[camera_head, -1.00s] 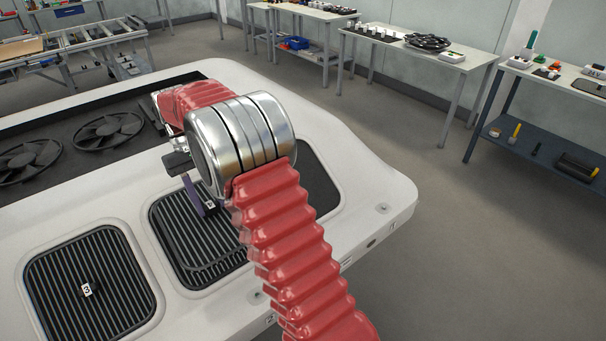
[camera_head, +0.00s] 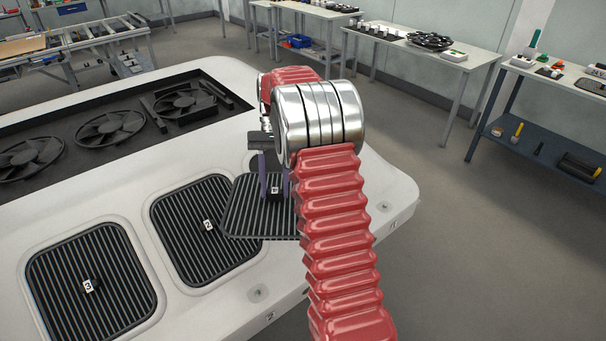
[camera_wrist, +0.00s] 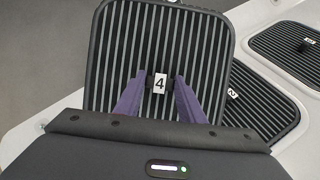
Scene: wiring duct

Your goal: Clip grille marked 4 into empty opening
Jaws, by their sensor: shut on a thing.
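The black ribbed grille marked 4 (camera_head: 240,215) is held in my gripper (camera_head: 274,192) to the right of grille 2. My gripper's two purple fingers are shut on its small central handle, beside the 4 tag. The wrist view shows grille 4 (camera_wrist: 125,50) almost face-on, with the fingers (camera_wrist: 160,88) on both sides of the tag. It overlaps the right edge of grille 2 in the head view and looks raised above the white deck.
Grille 2 (camera_head: 190,250) and grille 3 (camera_head: 75,300) sit in the white deck (camera_head: 165,305). Several black fans (camera_head: 108,130) lie in a dark recess behind. Workbenches (camera_head: 400,45) stand at the back and right, beyond open floor (camera_head: 470,250).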

